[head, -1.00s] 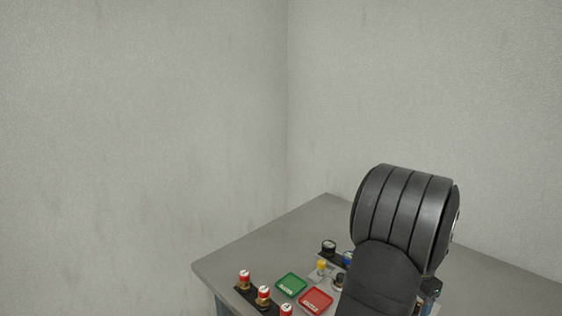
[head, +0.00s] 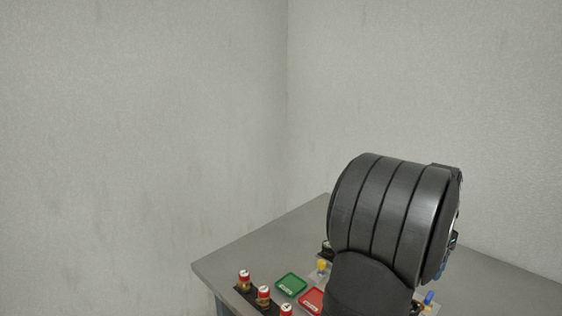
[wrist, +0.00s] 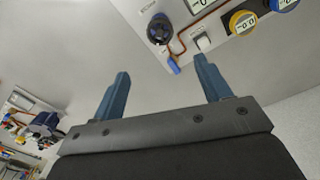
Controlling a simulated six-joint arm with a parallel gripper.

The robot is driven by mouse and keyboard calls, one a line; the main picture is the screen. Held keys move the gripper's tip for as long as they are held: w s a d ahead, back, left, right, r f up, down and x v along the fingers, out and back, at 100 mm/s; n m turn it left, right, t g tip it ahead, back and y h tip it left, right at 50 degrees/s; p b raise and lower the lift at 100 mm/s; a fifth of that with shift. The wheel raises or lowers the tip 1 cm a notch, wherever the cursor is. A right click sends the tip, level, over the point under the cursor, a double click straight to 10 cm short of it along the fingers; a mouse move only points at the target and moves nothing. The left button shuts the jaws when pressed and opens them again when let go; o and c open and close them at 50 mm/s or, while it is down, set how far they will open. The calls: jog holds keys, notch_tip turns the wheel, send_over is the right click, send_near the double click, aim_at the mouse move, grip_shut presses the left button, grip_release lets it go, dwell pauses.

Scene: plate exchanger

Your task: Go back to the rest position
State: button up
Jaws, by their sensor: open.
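My gripper (wrist: 160,82) shows in the wrist view with its two blue fingers wide apart and nothing between them. It is clear of the things around it. In the head view my dark arm link covers the right part of the table, and the gripper's fingers are hidden behind it. Beyond the fingertips, the wrist view shows a light panel with a black round knob (wrist: 160,28), a white switch (wrist: 202,40), a yellow-rimmed gauge (wrist: 243,22) and a blue-handled part (wrist: 174,66).
On the grey table (head: 240,258) are a green tray (head: 291,284), a red tray (head: 311,300) and several red-topped valves (head: 264,293) along the front left. A yellow-topped part (head: 322,266) stands behind the trays. The back left of the table is bare.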

notch_tip(320, 180, down, 14)
jog(key=shift+f, duration=0.1)
jog(key=shift+f+n, duration=0.1)
jog(key=shift+n, duration=0.2)
jog(key=n, duration=0.7)
jog(key=shift+n, duration=0.4)
jog(key=n, duration=0.4)
jog(key=shift+n, duration=0.4)
jog(key=n, duration=0.4)
jog(key=shift+o, duration=0.2)
dwell(0.8)
